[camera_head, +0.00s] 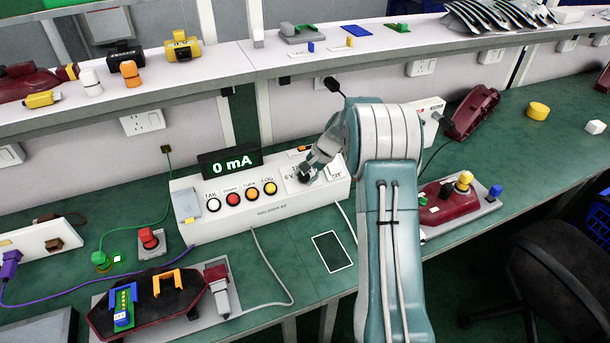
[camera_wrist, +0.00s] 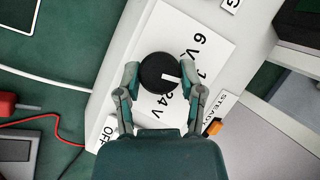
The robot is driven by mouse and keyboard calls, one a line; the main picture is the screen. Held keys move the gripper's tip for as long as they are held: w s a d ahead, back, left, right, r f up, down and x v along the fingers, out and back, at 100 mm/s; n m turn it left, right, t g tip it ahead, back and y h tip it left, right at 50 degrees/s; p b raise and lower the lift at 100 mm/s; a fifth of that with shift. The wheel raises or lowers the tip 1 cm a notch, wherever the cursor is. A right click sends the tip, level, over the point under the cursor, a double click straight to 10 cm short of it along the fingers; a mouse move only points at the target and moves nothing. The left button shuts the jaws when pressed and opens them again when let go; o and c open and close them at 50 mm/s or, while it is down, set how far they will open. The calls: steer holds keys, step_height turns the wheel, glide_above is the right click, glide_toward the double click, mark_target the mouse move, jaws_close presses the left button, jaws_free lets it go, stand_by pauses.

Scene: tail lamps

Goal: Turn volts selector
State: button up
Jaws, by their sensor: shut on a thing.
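The volts selector (camera_wrist: 157,72) is a round black knob with a white pointer line. It sits on a white label plate with "6 V" and "24 V" and a partly hidden marking between them. In the wrist view its pointer lies near the "24 V" text. My gripper (camera_wrist: 160,78) has one finger on each side of the knob and is shut on it. In the head view my gripper (camera_head: 306,174) reaches down to the right part of the white tester box (camera_head: 250,222), and the knob is mostly hidden there.
The tester's display (camera_head: 231,162) reads "0 mA", above a row of several round buttons. An orange switch (camera_wrist: 214,127) by a "STEADY" label is close to my right finger. A dark red lamp (camera_head: 447,203) stands right of my arm.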

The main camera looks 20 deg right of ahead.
steer(key=m+t, duration=0.1)
steer(key=m, duration=0.1)
steer(key=m+t, duration=0.1)
steer(key=m, duration=0.1)
steer(key=m+t+y, duration=0.1)
steer(key=m, duration=0.2)
steer(key=shift+s+f, duration=0.25)
steer(key=shift+f, duration=0.05)
steer(key=m+t, duration=0.2)
steer(key=m, duration=0.1)
steer(key=shift+s+m, duration=0.1)
steer(key=shift+m, duration=0.3)
steer(key=shift+a+m+t+h, duration=0.1)
steer(key=shift+m+t+h, duration=0.6)
steer(key=shift+m, duration=1)
steer(key=o, duration=1.2)
steer(key=shift+r, duration=0.1)
